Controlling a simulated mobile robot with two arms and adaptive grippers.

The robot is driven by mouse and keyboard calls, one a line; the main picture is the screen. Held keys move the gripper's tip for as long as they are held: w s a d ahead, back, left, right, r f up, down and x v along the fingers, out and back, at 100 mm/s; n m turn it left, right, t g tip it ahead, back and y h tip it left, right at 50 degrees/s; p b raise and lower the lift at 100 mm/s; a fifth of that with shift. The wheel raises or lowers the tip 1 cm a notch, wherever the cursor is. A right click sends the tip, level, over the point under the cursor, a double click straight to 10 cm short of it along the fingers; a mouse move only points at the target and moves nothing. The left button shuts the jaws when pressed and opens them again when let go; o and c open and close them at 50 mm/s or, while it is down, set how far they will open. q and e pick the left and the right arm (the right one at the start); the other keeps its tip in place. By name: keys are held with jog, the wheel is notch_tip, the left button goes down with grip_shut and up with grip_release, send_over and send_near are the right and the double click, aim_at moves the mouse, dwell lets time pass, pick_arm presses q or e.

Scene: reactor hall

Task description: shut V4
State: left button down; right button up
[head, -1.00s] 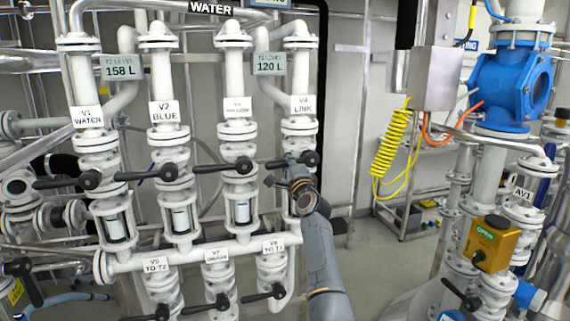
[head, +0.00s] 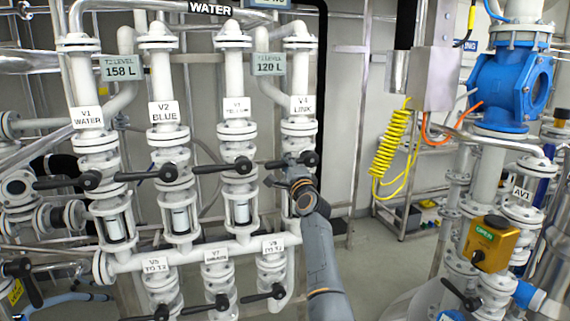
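The V4 valve sits on the rightmost white pipe of the rack, under its label V4 LINK (head: 304,104). Its black lever (head: 274,164) lies nearly level, across the upright pipe, pointing left from a dark hub (head: 310,158). My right gripper (head: 281,171) is at this lever, in front of the pipe, with its arm rising from the bottom. The gripper and wrist cover part of the lever and the pipe below it. Whether the fingers touch or close around the lever I cannot tell. My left gripper is not in view.
Similar black levers of V1 (head: 62,182), V2 (head: 142,174) and V3 (head: 220,168) lie level to the left. Lower valves, including V8 (head: 273,246), stand below a crosswise pipe. At right are a blue valve body (head: 505,85) and yellow AV1 actuator (head: 490,245).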

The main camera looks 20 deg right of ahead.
jog(key=o, duration=0.3)
jog(key=shift+s+d, duration=0.15)
jog(key=shift+s, duration=0.1)
jog(key=shift+o, duration=0.6)
jog(key=shift+s+r, duration=0.35)
jog(key=shift+s, duration=0.05)
jog(key=shift+w+f, duration=0.15)
jog(key=shift+w, duration=0.1)
jog(key=shift+s+a+f, duration=0.15)
jog(key=shift+s+a, duration=0.05)
jog(key=v, duration=1.1)
jog(key=shift+s, duration=0.45)
jog(key=shift+d, duration=0.1)
